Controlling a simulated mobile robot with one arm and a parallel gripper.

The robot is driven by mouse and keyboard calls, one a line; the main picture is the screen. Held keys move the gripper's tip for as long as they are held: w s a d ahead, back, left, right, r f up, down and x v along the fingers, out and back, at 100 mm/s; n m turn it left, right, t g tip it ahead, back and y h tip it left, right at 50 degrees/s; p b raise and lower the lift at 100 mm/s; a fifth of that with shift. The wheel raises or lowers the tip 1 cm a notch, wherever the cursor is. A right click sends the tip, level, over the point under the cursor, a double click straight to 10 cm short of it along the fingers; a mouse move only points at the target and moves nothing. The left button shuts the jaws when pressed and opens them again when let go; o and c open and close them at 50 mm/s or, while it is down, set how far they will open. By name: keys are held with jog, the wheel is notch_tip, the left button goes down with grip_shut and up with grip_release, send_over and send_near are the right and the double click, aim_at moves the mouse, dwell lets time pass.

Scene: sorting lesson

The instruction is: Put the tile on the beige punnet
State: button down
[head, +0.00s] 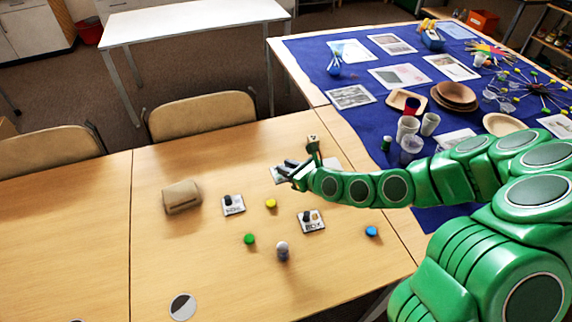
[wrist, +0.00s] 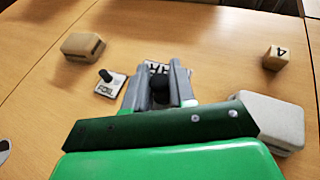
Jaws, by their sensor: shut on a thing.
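My gripper (head: 291,178) is over the middle of the wooden table, shut on the dark knob of a white lettered tile. In the wrist view my gripper (wrist: 160,92) has its two grey fingers on either side of the dark knob, and the tile (wrist: 155,67) shows partly beyond them. The tile's white edge (head: 277,172) also shows in the head view. I cannot tell whether it touches the table. The beige punnet (head: 182,197) is on the table to the left, apart from my gripper; it also shows in the wrist view (wrist: 82,46).
Another knobbed tile (head: 233,206) lies between the punnet and my gripper; a third (head: 311,221) lies nearer. Yellow (head: 271,203), green (head: 249,239) and blue (head: 371,231) discs and a peg (head: 282,252) are around. A lettered cube (wrist: 275,58) and pale block (wrist: 272,122) stand right.

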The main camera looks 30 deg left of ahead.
jog(key=shift+s+d+r, duration=0.2)
jog(key=shift+s+d, duration=0.2)
jog(key=shift+s, duration=0.2)
